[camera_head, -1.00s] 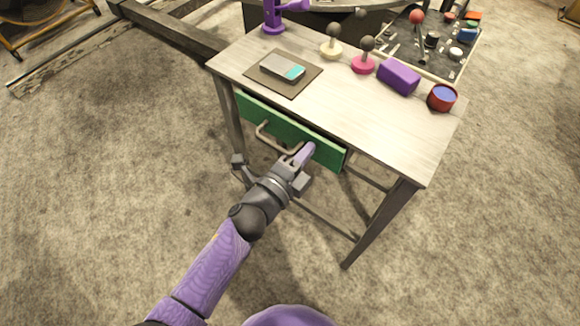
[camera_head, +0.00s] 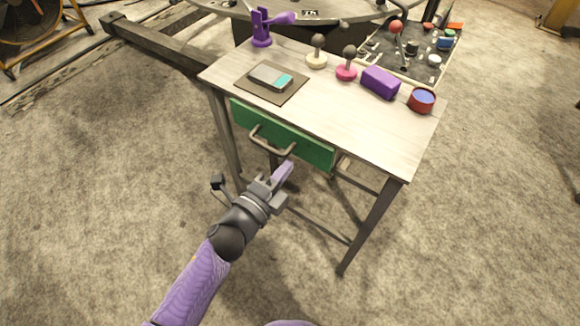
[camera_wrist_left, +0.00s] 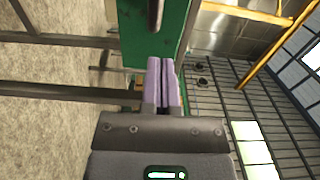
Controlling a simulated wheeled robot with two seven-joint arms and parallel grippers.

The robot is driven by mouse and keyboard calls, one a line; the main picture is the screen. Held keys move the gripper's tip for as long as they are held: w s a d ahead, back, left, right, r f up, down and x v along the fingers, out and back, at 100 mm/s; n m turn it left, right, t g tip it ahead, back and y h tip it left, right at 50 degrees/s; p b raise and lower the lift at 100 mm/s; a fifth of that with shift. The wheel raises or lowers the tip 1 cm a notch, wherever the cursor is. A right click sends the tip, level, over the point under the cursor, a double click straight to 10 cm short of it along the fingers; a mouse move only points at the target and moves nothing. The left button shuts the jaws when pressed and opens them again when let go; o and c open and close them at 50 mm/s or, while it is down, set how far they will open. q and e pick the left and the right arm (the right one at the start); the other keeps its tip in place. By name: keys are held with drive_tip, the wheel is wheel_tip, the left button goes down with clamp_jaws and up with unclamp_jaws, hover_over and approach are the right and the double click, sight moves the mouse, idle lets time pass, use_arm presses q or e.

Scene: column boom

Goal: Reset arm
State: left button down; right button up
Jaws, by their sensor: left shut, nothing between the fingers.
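My left gripper (camera_head: 281,174) is in front of and below the green drawer (camera_head: 300,144) of the small table. Its purple fingers are shut with nothing between them and look apart from the drawer handle (camera_head: 268,144). In the left wrist view the shut fingers (camera_wrist_left: 160,82) point toward the green drawer front (camera_wrist_left: 185,28), with the handle (camera_wrist_left: 155,15) just beyond the tips. The drawer looks closed or nearly so. My right gripper is not in view.
The table top (camera_head: 340,125) holds a phone-like device (camera_head: 266,76) on a dark mat, a purple block (camera_head: 381,82), a red-and-blue cup (camera_head: 422,100), two small joysticks and a purple stand (camera_head: 262,28). Table legs stand beside my arm. Open floor (camera_head: 100,200) lies left.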

use_arm(q)
drive_tip(key=p+v, duration=0.2)
drive_tip(key=v, duration=0.7)
drive_tip(key=s+a+f+n+g+y+p, duration=0.45)
drive_tip(key=s+a+f+n+y, duration=0.3)
drive_tip(key=f+n, duration=0.3)
drive_tip(key=s+a+f+n+g+y+p, duration=0.1)
drive_tip(key=s+a+f+n+g, duration=0.1)
drive_tip(key=s, duration=0.8)
drive_tip(key=s+a+f+n+g+y+p, duration=0.1)
drive_tip(key=s+n+g, duration=0.4)
drive_tip(key=s, duration=0.5)
drive_tip(key=s+a+f+n+g+y+p, duration=0.2)
drive_tip(key=s+a+f+n, duration=0.3)
drive_tip(key=s, duration=0.4)
drive_tip(key=shift+s+a+g+p, duration=0.2)
drive_tip(key=shift+s+g+p, duration=0.2)
drive_tip(key=shift+g+p, duration=0.4)
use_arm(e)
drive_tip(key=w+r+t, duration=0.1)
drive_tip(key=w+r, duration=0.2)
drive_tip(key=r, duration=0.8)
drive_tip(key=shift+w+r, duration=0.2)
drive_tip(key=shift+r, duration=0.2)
